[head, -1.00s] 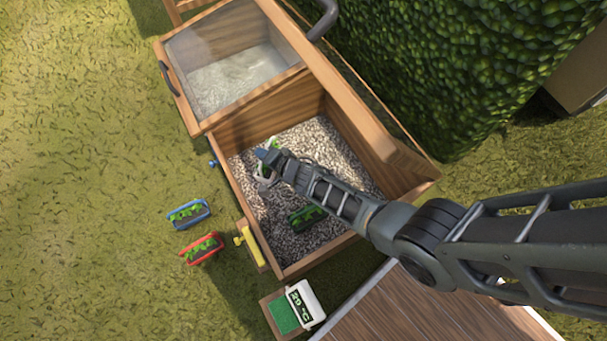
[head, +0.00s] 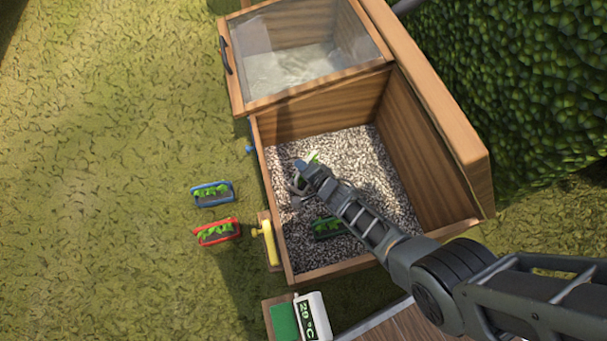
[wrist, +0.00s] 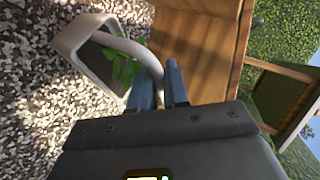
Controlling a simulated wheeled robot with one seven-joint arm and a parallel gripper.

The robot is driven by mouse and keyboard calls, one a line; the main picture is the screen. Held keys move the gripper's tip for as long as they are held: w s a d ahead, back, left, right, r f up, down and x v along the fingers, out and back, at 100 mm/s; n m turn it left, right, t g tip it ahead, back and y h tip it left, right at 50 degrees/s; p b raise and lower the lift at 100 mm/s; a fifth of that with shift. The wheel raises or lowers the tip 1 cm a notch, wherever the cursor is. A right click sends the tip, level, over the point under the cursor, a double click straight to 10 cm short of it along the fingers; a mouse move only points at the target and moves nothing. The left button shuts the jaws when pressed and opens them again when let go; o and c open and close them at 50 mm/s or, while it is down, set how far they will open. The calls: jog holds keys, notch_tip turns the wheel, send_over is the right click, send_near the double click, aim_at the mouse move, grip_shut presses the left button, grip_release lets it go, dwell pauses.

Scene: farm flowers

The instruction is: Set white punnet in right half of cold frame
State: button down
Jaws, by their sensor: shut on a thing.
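The white punnet (wrist: 78,42) with a green seedling (wrist: 122,68) and dark soil shows in the wrist view, tilted in the picture, over or on the gravel; I cannot tell if it touches. My gripper (wrist: 160,85) is shut on its arched handle. In the head view my gripper (head: 300,168) is inside the open half of the wooden cold frame (head: 448,112), above the gravel, and mostly hides the punnet. The other half lies under a glass lid (head: 310,48). A dark green punnet (head: 328,228) with seedlings sits on the gravel nearer the front.
A blue punnet (head: 212,194) and a red punnet (head: 217,232) stand on the grass left of the cold frame. A yellow latch (head: 268,241) and a blue knob (head: 250,149) are on its side. A thermometer display (head: 312,317) stands below. Gravel right of my gripper is clear.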

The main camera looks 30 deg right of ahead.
jog(key=shift+f+b, duration=1.25)
jog(key=shift+f, duration=0.35)
jog(key=c, duration=1.1)
grip_release()
jog(key=shift+r, duration=0.15)
jog(key=shift+s+r+p, duration=0.25)
jog(key=shift+s+p, duration=0.05)
jog(key=shift+p, duration=0.2)
jog(key=p+v, duration=0.8)
jog(key=v, duration=0.3)
